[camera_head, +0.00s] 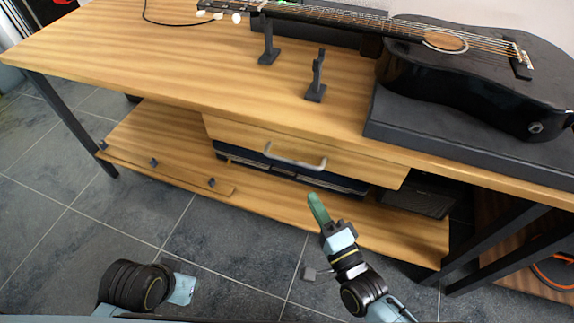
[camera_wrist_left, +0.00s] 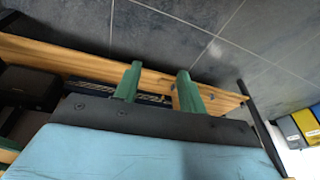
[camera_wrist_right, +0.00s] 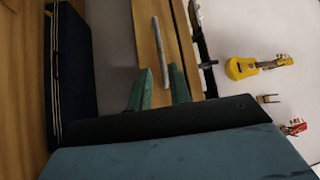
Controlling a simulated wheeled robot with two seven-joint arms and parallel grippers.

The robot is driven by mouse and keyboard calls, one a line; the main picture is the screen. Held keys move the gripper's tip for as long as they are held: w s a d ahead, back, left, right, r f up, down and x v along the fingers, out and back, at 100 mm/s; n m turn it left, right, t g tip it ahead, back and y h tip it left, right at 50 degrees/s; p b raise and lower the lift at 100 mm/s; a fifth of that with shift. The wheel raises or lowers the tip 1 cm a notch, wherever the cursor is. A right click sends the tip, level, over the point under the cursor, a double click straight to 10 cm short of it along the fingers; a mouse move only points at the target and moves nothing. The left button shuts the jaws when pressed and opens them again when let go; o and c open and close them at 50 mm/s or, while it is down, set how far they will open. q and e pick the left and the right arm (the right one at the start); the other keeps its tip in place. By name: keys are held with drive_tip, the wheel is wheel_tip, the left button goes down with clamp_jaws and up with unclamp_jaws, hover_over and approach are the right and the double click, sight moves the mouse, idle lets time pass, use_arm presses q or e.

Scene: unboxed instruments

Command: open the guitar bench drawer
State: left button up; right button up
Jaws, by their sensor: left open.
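The guitar bench (camera_head: 160,45) has a wooden drawer (camera_head: 240,135) under its top, with a pale bar handle (camera_head: 297,161). No drawer interior shows; the front looks closed under the top. My right gripper (camera_head: 318,208) is just below and in front of the handle, apart from it in the head view. In the right wrist view its green fingers (camera_wrist_right: 161,75) are apart, and the handle (camera_wrist_right: 163,50) shows between and beyond them. My left arm is low at the left in the head view, its fingers hidden there. In the left wrist view its fingers (camera_wrist_left: 158,72) are open and empty.
A black guitar (camera_head: 480,75) rests on top with its neck over dark stands (camera_head: 316,80). The lower shelf (camera_head: 310,212) holds dark cases (camera_head: 330,180). A bench leg (camera_head: 75,125) stands left. Grey tiled floor (camera_head: 215,225) in front is clear.

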sight(291, 161)
drive_tip(key=b+x, duration=0.3)
drive_tip(key=x, duration=0.8)
drive_tip(key=shift+w+a+f, duration=0.1)
drive_tip(key=shift+w+a, duration=0.05)
drive_tip(key=shift+w, duration=0.25)
use_arm(q)
drive_tip(key=w+d+r+t+h, duration=0.1)
drive_tip(key=w+d+r+t, duration=0.2)
drive_tip(key=w+r+t, duration=0.2)
drive_tip(key=shift+w+d+r, duration=0.4)
drive_tip(key=shift+w+r, duration=0.15)
drive_tip(key=shift+r, duration=0.65)
use_arm(e)
drive_tip(key=shift+w+a, duration=0.2)
drive_tip(key=shift+w, duration=0.2)
clamp_jaws()
